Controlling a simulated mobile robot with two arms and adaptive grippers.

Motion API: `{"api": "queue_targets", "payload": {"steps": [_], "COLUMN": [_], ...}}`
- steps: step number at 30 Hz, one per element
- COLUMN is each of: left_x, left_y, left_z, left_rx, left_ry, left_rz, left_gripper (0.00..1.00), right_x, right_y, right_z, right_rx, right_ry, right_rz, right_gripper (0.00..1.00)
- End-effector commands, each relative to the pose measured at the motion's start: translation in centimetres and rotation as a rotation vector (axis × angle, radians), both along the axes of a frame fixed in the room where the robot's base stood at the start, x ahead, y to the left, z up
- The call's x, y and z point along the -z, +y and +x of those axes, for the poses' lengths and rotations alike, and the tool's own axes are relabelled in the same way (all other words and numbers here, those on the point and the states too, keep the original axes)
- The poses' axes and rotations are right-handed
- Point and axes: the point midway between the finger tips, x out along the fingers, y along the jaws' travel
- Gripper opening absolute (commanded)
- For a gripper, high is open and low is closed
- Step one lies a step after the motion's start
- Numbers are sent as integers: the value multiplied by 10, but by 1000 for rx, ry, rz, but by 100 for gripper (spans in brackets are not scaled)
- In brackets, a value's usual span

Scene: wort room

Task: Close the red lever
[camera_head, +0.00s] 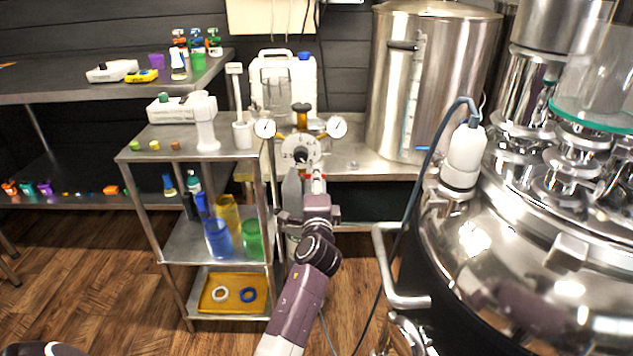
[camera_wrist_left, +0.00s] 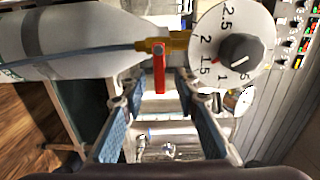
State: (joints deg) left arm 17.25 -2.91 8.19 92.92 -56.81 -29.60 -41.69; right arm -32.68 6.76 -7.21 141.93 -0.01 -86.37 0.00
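The red lever (camera_wrist_left: 159,68) shows clearly in the left wrist view, attached to a brass fitting (camera_wrist_left: 178,41) beside a white numbered dial (camera_wrist_left: 207,22). It points across the line of the fitting and the thin blue hose. In the head view only a small red bit shows near my gripper. My left gripper (camera_wrist_left: 152,92) is open, its blue-padded fingers on either side of the lever in the picture. No contact is visible, and I cannot judge the depth between them. In the head view my left gripper (camera_head: 315,186) is just below the dial (camera_head: 300,151). My right gripper is not in view.
A grey gas cylinder (camera_wrist_left: 75,40) stands right behind the gripper. Two round gauges (camera_head: 265,128) (camera_head: 336,127) flank the regulator. A steel cart (camera_head: 165,148) with cups is at the left, and a large steel tank (camera_head: 520,240) with a handle is close on the right.

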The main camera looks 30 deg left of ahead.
Motion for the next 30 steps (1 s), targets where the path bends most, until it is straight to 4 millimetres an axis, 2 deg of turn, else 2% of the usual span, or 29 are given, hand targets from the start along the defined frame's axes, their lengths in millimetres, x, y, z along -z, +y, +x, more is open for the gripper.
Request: {"api": "queue_targets", "payload": {"steps": [5,18,23,30], "left_x": [0,1,1,0], "left_y": [-3,-35,-39,-39], "left_z": [-4,-56,-64,-64], "left_rx": [1,0,0,0], "left_ry": [1,2,1,0], "left_rz": [1,-1,0,0], "left_gripper": [28,28,28,28], "right_x": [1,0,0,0], "right_y": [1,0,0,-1], "right_z": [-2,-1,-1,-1], "right_rx": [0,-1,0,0], "right_ry": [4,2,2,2], "right_rz": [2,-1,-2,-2], "right_gripper": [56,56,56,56]}}
